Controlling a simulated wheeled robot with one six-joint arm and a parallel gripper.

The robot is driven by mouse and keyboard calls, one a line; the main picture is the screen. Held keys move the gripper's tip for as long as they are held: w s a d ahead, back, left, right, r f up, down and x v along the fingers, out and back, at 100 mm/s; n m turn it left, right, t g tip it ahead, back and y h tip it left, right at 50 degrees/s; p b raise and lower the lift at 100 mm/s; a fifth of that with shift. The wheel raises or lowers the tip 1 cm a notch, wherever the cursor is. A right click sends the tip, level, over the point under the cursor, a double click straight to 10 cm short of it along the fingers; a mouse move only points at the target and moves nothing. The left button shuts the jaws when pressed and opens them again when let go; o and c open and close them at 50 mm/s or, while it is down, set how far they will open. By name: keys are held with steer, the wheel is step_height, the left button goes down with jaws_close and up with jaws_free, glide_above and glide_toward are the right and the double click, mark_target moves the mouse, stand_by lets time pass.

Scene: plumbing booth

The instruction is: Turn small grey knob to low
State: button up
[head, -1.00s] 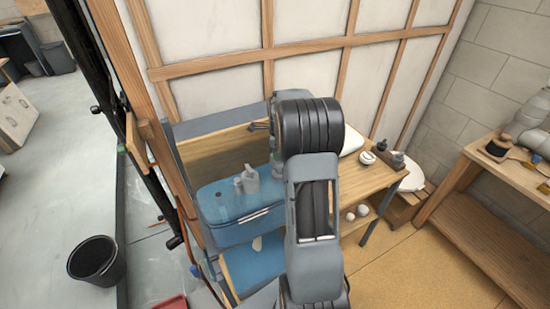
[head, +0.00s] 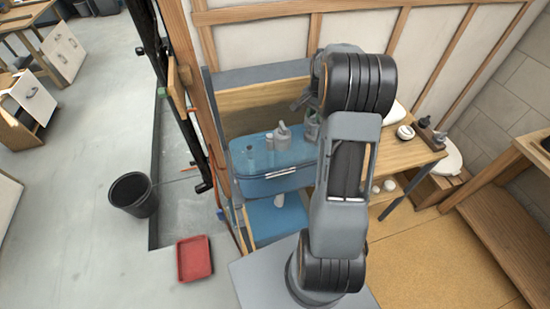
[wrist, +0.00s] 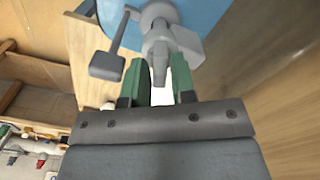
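In the wrist view my gripper (wrist: 157,82) has two green fingers that stand apart, with a light gap between them. A grey fitting (wrist: 160,32) lies just beyond the fingertips. Its tapered end (wrist: 159,70) reaches between the fingers, and I cannot tell whether it touches either one. A flat grey lever (wrist: 105,65) sticks out on its left. I cannot tell which of these parts is the small grey knob. In the head view several grey pieces, including a larger one (head: 283,136), stand on the blue basin (head: 262,184). My arm hides much of the area right of them.
A wooden bench (head: 408,165) holds white and dark items at the right. A black bucket (head: 133,195) and red tray (head: 194,259) are on the floor at the left. A dark vertical post (head: 172,90) stands left of the basin. A wooden framed wall is behind.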

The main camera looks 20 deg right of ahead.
steer(key=n, duration=1.4)
steer(key=shift+p, duration=0.35)
steer(key=n, duration=0.7)
steer(key=shift+p, duration=0.35)
steer(key=n, duration=0.5)
steer(key=shift+p, duration=0.4)
step_height(320, 180, up, 14)
steer(key=n+b, duration=0.1)
steer(key=s+a+m+t+b, duration=0.1)
steer(key=s+a+m, duration=0.2)
steer(key=a, duration=0.4)
steer(key=s+a+m+t, duration=0.1)
steer(key=s+a+m, duration=0.3)
steer(key=a, duration=0.3)
steer(key=s+a+f+m+t+b, duration=0.1)
steer(key=s+a+f+m, duration=0.4)
steer(key=s+a+m, duration=0.2)
steer(key=shift+s+a+f+t+b, duration=0.4)
steer(key=shift+s+a, duration=0.65)
steer(key=shift+s, duration=0.85)
